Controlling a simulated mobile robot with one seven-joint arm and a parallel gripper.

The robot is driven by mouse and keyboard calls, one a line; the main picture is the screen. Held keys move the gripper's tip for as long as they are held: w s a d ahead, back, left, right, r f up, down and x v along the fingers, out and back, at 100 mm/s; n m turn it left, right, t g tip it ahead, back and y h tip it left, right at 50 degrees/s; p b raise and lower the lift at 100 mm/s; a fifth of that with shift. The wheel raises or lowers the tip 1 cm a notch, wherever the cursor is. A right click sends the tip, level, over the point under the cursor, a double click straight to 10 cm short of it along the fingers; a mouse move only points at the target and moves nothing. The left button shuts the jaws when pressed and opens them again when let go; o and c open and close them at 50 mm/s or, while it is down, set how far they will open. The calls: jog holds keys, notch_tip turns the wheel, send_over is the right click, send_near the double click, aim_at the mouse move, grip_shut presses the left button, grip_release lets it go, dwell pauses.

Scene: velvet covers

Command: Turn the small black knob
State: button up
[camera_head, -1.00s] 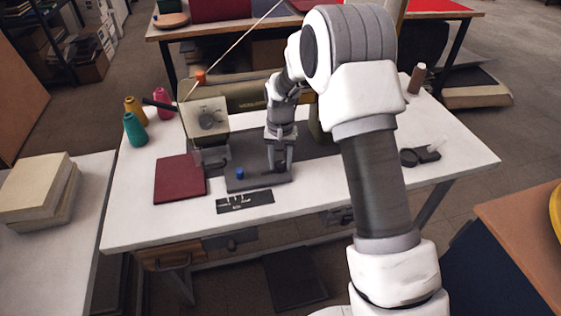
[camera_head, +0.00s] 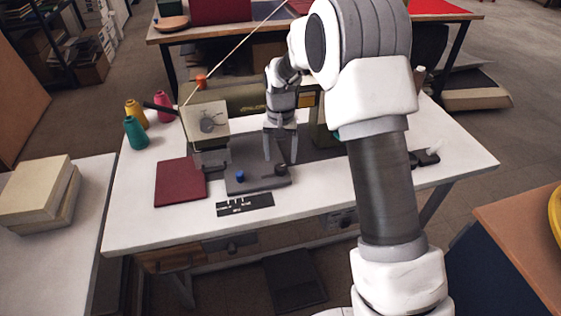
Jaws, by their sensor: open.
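A small black knob (camera_head: 281,170) stands on the right part of a dark grey base plate (camera_head: 262,184) at the front of the table. A small blue knob (camera_head: 240,176) stands on the same plate to its left. My gripper (camera_head: 280,158) is open and points down, its two fingers spread and empty. It is just above and behind the black knob in the picture; I cannot tell whether a fingertip touches it.
A maroon pad (camera_head: 181,182) lies left of the plate, and a black labelled strip (camera_head: 245,204) in front. Thread cones (camera_head: 136,133) stand at the back left. A thin cord crosses above the machine. My arm hides the table's right part.

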aim_at(281, 166)
notch_tip(281, 166, up, 13)
jog(key=p, duration=0.1)
jog(key=shift+f, duration=0.15)
dwell(0.3)
jog(key=s+d+r+n+t+p, duration=0.1)
jog(key=s+d+r+t+p, duration=0.35)
jog(key=s+r, duration=0.9)
jog(key=s+d+r, duration=0.1)
jog(key=s+d, duration=0.2)
jog(key=s, duration=0.5)
jog(key=s+d+n+t, duration=0.1)
jog(key=s+d, duration=0.2)
jog(key=s, duration=0.5)
jog(key=shift+s+d+r, duration=0.15)
jog(key=shift+s+r, duration=0.05)
jog(key=shift+r, duration=0.2)
